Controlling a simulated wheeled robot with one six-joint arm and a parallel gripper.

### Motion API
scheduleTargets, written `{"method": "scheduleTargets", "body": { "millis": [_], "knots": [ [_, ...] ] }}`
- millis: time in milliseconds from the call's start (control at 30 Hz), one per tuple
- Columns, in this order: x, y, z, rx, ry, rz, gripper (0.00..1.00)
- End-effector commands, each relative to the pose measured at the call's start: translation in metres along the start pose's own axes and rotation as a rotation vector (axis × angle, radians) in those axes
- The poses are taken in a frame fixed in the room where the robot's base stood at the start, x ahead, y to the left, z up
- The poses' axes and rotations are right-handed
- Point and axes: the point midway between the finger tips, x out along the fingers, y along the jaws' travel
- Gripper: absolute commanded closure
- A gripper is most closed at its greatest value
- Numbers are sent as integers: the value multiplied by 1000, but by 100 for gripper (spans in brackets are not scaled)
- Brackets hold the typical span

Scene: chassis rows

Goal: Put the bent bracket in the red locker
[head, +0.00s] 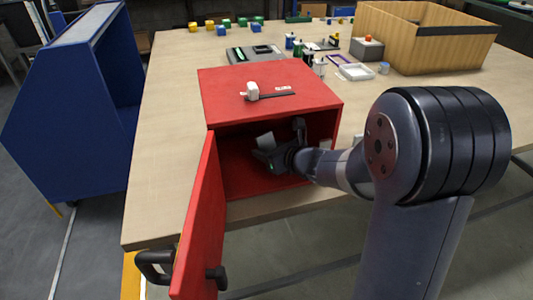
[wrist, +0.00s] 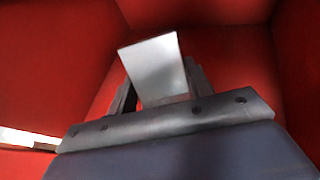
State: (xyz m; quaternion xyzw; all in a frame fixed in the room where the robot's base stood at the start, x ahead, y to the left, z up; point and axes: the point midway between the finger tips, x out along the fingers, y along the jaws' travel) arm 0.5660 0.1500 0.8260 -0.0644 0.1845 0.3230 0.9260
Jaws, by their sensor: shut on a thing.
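The red locker (head: 243,93) stands on the table with its door (head: 197,225) swung open toward the front. My gripper (head: 275,153) reaches in through the open front. It is shut on the bent bracket (head: 265,140), a light grey piece that shows above the fingers inside the locker. In the wrist view the bracket (wrist: 155,68) stands up between the fingers as a flat grey plate, with red locker walls around it. Its lower part is hidden by the gripper. I cannot tell whether it touches the locker floor.
A white object (head: 252,90) and a dark rod lie on the locker's top. A wooden crate (head: 420,35) stands at the back right, with small items and a white tray (head: 356,72) near it. A blue cabinet (head: 75,90) stands left of the table. The table's left side is clear.

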Motion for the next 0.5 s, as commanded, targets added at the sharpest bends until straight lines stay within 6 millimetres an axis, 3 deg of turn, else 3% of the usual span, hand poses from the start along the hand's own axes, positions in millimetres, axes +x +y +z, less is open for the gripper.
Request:
{"method": "scheduleTargets", "body": {
  "millis": [267, 500],
  "knots": [
    [17, -7, 7, -1, 0, 1, 78],
    [31, -8, -26, 1, 1, 1, 78]
  ]
}}
